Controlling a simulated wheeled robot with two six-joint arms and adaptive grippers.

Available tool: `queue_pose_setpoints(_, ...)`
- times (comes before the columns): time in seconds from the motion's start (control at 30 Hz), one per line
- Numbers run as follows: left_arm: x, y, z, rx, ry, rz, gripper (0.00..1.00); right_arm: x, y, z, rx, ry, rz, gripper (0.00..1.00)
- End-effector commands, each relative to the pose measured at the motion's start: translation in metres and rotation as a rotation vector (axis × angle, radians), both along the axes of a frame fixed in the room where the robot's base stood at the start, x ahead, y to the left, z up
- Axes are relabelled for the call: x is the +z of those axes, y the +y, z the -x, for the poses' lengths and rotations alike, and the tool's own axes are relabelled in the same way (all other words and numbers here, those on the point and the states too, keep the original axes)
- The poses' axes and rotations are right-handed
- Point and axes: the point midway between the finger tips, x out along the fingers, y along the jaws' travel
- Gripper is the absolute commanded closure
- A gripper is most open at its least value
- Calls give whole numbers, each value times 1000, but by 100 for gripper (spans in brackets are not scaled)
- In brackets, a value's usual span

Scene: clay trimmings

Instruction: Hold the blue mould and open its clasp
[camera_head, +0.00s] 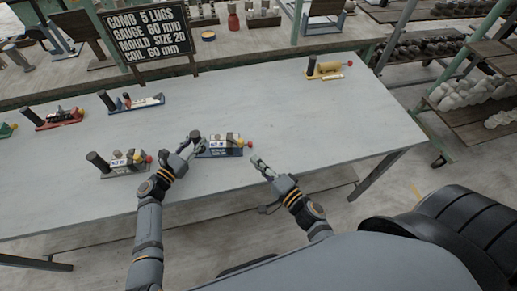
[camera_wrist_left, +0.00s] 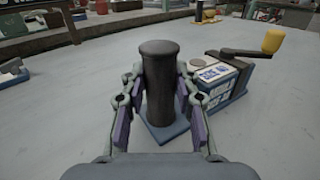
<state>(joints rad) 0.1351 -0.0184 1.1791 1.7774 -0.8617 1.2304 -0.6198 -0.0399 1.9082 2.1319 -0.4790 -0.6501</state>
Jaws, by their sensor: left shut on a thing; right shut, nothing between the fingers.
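The blue mould (camera_head: 222,149) lies on the grey table, in front of my arms. It has a dark upright post (camera_wrist_left: 160,85) at its left end and a block with white labels (camera_wrist_left: 214,84) on a blue base. A dark lever with a yellow knob (camera_wrist_left: 273,40) runs across the block's top; whether the clasp is open cannot be told. My left gripper (camera_head: 188,144) is shut on the post, one finger on each side in the left wrist view. My right gripper (camera_head: 257,162) is shut and empty, just right of the mould's red-knobbed end, apart from it.
Another mould (camera_head: 124,161) stands close on the left. A red mould (camera_head: 58,118) and a blue-based one (camera_head: 136,103) lie further back left; a yellow one (camera_head: 327,68) is at the back right. A sign (camera_head: 148,32) stands behind. The table's right part is clear.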

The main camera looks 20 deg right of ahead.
Motion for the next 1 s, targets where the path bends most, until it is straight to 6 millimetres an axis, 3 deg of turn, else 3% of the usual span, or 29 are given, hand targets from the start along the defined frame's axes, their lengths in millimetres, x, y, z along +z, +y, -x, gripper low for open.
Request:
queue_pose_setpoints(0.27, 1, 0, 0, 0, -1, 2, 100, 0, 4, 9, -1, -1, 2, 100)
queue_pose_setpoints(0.3, 1, 0, 0, 0, -1, 2, 69, 0, 4, 9, -1, 0, 1, 100)
queue_pose_setpoints(0.5, 1, 0, 0, 0, -1, 2, 44, 0, 4, 8, -1, 0, 1, 100)
queue_pose_setpoints(0.83, 0, 3, 2, 0, 0, 0, 44, 0, 4, 8, -1, 0, 1, 100)
queue_pose_setpoints(1.0, -1, 26, 23, -1, 1, -4, 44, 0, 4, 8, -1, 0, 1, 100)
